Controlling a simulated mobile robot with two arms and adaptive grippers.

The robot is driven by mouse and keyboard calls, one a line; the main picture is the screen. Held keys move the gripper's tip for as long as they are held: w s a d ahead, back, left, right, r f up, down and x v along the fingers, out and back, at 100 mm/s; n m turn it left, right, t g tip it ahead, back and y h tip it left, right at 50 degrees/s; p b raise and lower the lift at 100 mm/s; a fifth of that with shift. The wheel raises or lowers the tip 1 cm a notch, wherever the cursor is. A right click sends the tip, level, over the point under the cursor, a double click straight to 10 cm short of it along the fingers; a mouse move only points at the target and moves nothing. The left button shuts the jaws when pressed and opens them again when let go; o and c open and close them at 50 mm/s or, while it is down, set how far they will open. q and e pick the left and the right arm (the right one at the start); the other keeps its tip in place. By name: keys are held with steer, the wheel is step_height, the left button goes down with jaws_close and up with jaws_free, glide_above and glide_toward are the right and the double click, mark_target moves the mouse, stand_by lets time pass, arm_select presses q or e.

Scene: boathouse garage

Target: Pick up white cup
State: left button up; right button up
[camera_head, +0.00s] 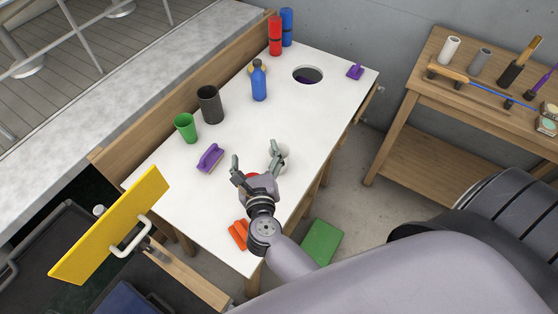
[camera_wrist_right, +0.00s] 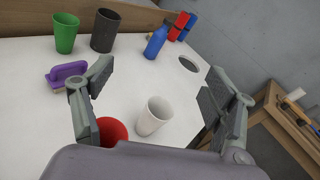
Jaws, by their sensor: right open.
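The white cup (camera_wrist_right: 153,117) stands upright on the white table in the right wrist view, between and beyond my right gripper's fingers. In the head view the white cup (camera_head: 283,153) is partly hidden by a finger. My right gripper (camera_head: 255,158) is open and empty, with its fingers spread over the table; it also shows in the wrist view (camera_wrist_right: 157,80). A red cup (camera_wrist_right: 112,131) stands just left of the white cup, close to the left finger; in the head view the red cup (camera_head: 252,176) is mostly hidden under the gripper. My left gripper is not in view.
On the white table (camera_head: 320,125) are a green cup (camera_head: 185,128), a dark cup (camera_head: 209,104), a purple brush (camera_head: 210,158), a blue bottle (camera_head: 259,81) and an orange item (camera_head: 238,234). The table has a round hole (camera_head: 308,75). A yellow panel (camera_head: 108,228) stands at left.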

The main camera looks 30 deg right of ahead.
steer(key=s+d+f+m+g+h, duration=0.1)
steer(key=s+f+m+g, duration=0.1)
steer(key=f+m+g, duration=0.15)
steer(key=s+f+m+g+h, duration=0.1)
steer(key=s+f+m+g, duration=0.15)
steer(key=f, duration=0.25)
steer(key=b, duration=0.8)
glide_toward(280, 149)
steer(key=f+x, duration=0.1)
steer(key=x, duration=0.4)
steer(key=shift+d+r+t, duration=0.2)
steer(key=shift+t, duration=0.1)
steer(key=shift+r, duration=0.1)
steer(key=shift+c, duration=0.6)
steer(key=c, duration=1.2)
